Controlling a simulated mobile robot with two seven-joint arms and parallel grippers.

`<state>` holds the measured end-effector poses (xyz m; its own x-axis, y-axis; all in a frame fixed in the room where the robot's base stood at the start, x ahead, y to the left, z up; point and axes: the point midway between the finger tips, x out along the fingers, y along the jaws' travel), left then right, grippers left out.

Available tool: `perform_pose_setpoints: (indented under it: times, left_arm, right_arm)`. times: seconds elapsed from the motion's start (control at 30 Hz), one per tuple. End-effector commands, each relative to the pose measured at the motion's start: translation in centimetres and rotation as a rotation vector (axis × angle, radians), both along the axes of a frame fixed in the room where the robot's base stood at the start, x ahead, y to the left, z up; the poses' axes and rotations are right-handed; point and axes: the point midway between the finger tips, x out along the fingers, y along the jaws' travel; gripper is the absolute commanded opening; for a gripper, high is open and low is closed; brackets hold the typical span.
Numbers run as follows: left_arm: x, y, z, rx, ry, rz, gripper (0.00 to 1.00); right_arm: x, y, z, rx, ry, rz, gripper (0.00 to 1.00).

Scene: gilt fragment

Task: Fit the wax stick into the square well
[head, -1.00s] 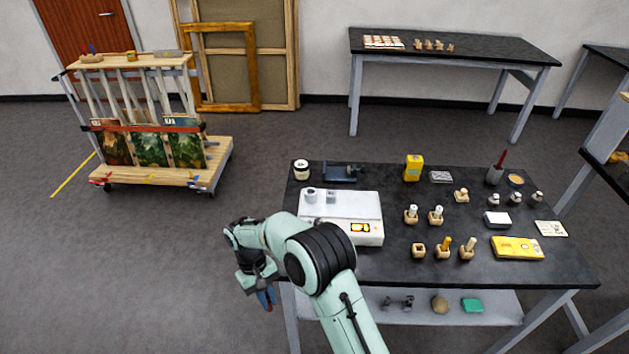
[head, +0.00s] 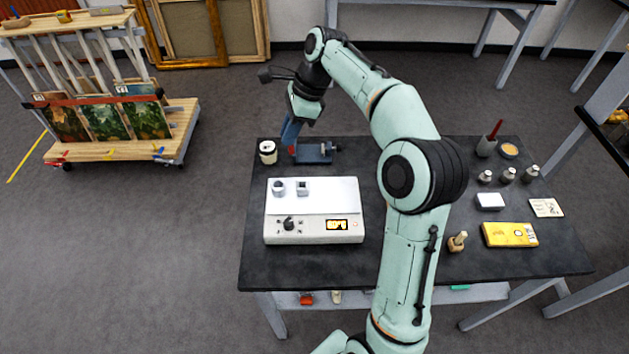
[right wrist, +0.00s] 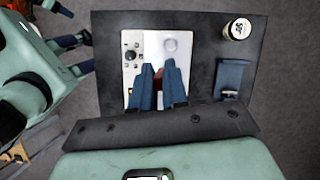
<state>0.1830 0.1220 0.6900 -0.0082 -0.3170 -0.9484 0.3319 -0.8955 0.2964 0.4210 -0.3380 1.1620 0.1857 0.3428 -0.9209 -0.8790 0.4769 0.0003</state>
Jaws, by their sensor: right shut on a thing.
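My right gripper (head: 290,131) is above the back left of the black table, fingers pointing down. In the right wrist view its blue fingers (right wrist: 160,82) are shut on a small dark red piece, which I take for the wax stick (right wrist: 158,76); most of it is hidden. The white heating unit (head: 315,223) stands on the table with a round well (head: 278,188) and a square well (head: 303,187) on top. The wrist view shows the round well (right wrist: 171,44); the fingers hide the square one. My left gripper (right wrist: 68,25) appears open and empty at that view's left edge.
A blue vise-like fixture (head: 314,153) and a white jar (head: 267,151) stand behind the unit. My right arm hides much of the table's middle.

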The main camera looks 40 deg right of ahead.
Motion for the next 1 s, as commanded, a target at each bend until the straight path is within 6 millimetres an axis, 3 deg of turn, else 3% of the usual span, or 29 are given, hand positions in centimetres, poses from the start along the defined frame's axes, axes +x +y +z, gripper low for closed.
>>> perform_pose_setpoints:
  times: [0.03,0.13,0.27,0.7,1.0]
  left_arm:
    - [0.2,0.0,0.1,0.0,-0.002,0.001,0.43]
    - [0.3,0.0,0.2,0.0,-0.003,0.0,0.43]
    - [0.1,0.0,0.0,0.0,-0.001,0.0,0.43]
    - [-3.4,0.0,-3.0,0.0,0.038,0.001,0.43]
    - [-3.8,0.0,-3.5,0.001,0.043,0.0,0.43]
  right_arm:
    - [-0.3,-0.5,1.3,0.0,-0.005,-0.064,0.0]
    - [-0.7,-1.1,2.6,0.0,-0.001,-0.155,0.0]
    - [-1.0,-1.3,2.3,0.0,0.005,-0.201,0.0]
    - [-1.2,-1.3,-9.0,0.001,0.011,-0.203,0.0]
    - [-1.0,-1.3,-11.9,0.002,0.006,-0.202,0.0]
